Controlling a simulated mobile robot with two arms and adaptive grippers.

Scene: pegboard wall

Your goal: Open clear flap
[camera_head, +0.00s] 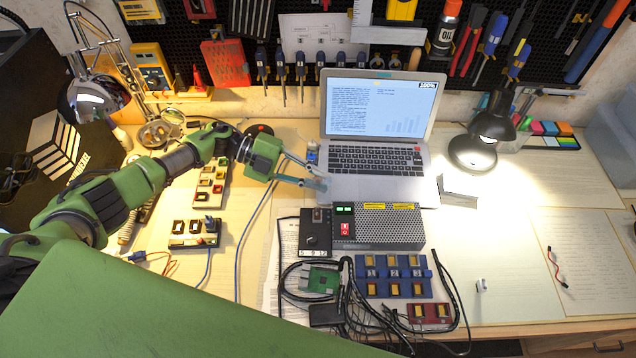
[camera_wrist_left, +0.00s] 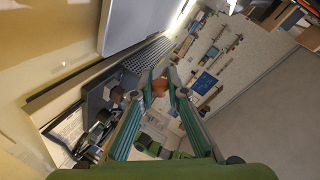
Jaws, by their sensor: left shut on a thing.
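My left gripper (camera_head: 308,176) reaches in from the left, with its fingertips close together just in front of the laptop's left corner. A small, pale, see-through piece, which looks like the clear flap (camera_head: 319,187), shows at the fingertips, above the black box with a knob (camera_head: 315,240). The flap's edges and hinge are hard to make out. In the left wrist view the two fingers of the left gripper (camera_wrist_left: 163,84) converge around a small orange-red spot (camera_wrist_left: 160,87), which I cannot identify. My right gripper is out of view.
The laptop (camera_head: 376,158) stands open behind the fingertips. A grey perforated power box (camera_head: 385,232) with a red switch is beside the black box. Blue socket blocks (camera_head: 393,276) and loose black cables lie in front. The paper-covered right side is mostly clear.

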